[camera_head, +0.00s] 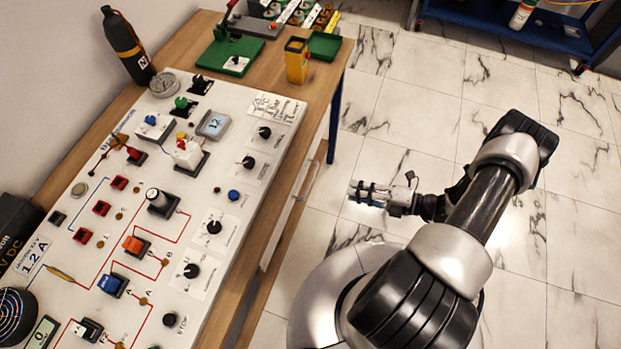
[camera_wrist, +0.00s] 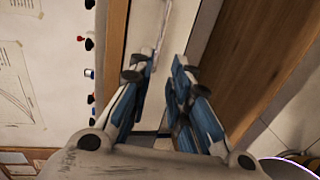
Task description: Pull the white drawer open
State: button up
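The white drawer (camera_head: 285,218) is a narrow pale front set in the wooden side of the bench, and it looks closed. A thin bar handle (camera_head: 309,180) runs along it. In the wrist view the drawer front (camera_wrist: 146,28) and the thin handle bar (camera_wrist: 163,30) lie ahead of my fingers. My gripper (camera_head: 354,192) is to the right of the drawer, with floor showing between them. In the wrist view my gripper (camera_wrist: 160,75) is open, its blue-padded fingers apart with nothing held between them. The fingers hide part of the drawer front.
The bench top carries a white panel (camera_head: 140,215) with knobs, switches and wires. A yellow block (camera_head: 297,62) and a black bottle (camera_head: 127,45) stand toward its far end. A blue bench leg (camera_head: 335,120) is near the drawer. The marble floor (camera_head: 430,120) is open at right.

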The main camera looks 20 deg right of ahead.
aim_at(311, 181)
jog(key=b+x, duration=0.1)
jog(key=x, duration=1.4)
jog(key=shift+a+b, duration=0.25)
jog(key=shift+b, duration=0.15)
grip_shut()
